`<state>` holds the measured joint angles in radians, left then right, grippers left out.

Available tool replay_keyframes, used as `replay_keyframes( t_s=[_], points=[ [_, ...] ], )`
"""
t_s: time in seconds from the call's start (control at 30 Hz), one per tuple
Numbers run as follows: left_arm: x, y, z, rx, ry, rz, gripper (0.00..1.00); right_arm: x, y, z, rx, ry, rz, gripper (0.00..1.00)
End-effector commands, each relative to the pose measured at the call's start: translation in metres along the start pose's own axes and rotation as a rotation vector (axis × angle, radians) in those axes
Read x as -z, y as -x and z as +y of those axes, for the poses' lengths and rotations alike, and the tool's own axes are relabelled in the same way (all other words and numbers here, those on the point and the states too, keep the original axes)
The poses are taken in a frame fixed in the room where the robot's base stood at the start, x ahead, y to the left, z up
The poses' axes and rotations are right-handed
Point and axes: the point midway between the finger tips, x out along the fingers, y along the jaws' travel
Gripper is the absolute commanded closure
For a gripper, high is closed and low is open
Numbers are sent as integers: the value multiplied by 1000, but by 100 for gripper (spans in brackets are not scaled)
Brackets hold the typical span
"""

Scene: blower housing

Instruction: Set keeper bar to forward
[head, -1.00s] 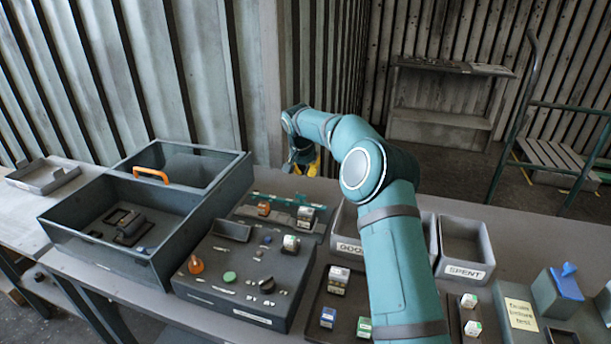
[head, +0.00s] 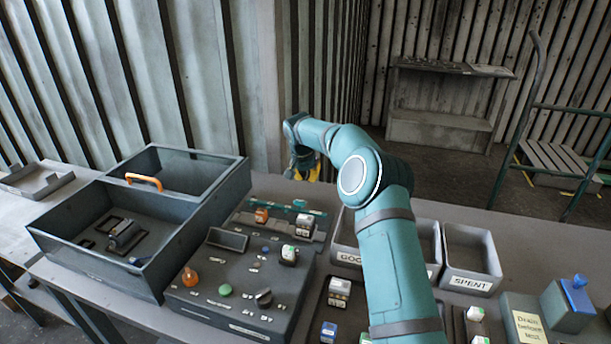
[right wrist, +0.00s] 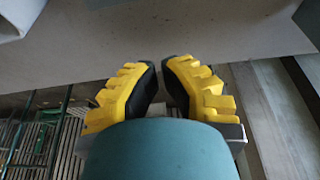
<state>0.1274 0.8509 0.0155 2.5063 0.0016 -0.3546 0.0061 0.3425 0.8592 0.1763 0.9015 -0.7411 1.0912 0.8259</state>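A long teal bar (head: 285,207) lies along the back of the dark control box (head: 225,275); it may be the keeper bar, but I cannot read a label or tell its setting. An orange piece (head: 262,215) and a white-topped block (head: 305,222) sit just in front of it. My right gripper (head: 305,170) hangs beyond the back of the bench, behind the bar and apart from it. In the right wrist view its yellow fingers (right wrist: 160,88) are empty, with a narrow gap between the pads. My left gripper is not in view.
A grey open housing (head: 85,200) with an orange handle stands left of the control box. Bins, one labelled SPENT (head: 470,250), stand at the right. A box with a blue part (head: 575,295) is at far right. My right arm crosses above the bench, partly hiding the bins.

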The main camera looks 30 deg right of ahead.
Motion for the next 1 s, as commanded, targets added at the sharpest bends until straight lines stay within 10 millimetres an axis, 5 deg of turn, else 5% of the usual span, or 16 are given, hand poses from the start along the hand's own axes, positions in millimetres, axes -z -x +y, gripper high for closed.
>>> replay_keyframes(
  t_s=[0.37, 1.0],
  points=[
    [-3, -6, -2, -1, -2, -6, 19, -1, -67, 0, 0, 0, -2, 100],
    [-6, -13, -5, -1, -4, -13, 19, -37, -51, 0, 1, 0, 1, 100]
  ],
)
